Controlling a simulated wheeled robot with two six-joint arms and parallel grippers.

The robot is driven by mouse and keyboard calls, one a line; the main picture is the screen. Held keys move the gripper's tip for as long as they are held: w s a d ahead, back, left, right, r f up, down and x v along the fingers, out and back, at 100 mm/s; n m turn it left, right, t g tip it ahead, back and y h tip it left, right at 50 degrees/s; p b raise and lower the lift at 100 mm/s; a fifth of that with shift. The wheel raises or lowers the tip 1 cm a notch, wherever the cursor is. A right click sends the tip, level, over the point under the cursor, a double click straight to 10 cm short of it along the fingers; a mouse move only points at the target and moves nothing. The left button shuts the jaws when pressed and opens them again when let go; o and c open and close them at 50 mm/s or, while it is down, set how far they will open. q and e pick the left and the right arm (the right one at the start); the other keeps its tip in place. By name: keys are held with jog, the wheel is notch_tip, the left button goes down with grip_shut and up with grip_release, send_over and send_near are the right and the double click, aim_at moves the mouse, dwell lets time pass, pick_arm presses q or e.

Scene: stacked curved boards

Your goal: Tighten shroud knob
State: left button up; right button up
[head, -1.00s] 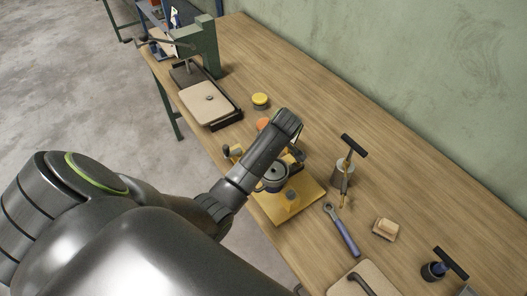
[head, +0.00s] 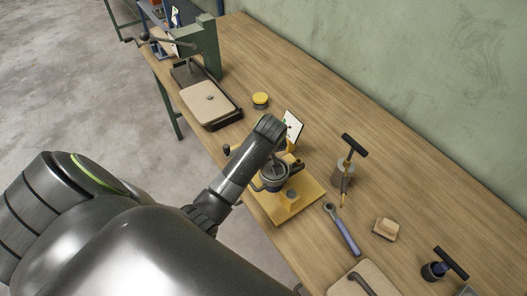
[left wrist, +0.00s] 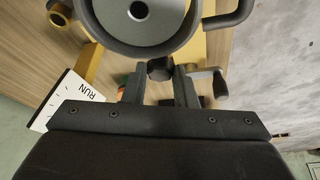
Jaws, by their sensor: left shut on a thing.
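A small black knob (left wrist: 159,69) sits between the two fingers of my left gripper (left wrist: 159,82) in the left wrist view, and the gripper is shut on it. The knob is beside a round grey shroud (left wrist: 200,22) with a dark hole at its hub. In the head view the grey round part (head: 274,172) stands on a yellow base plate (head: 308,190). My left wrist is just above and behind it there, and its fingers and the knob are hidden. My right gripper is in neither view.
A white card marked RUN (left wrist: 68,98) is close to the left gripper; it also shows in the head view (head: 293,125).

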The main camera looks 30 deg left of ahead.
pick_arm(q)
jog(key=shift+m, duration=0.5)
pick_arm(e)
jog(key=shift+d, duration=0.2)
pick_arm(q)
jog(key=o, duration=1)
jog(key=shift+a, duration=0.1)
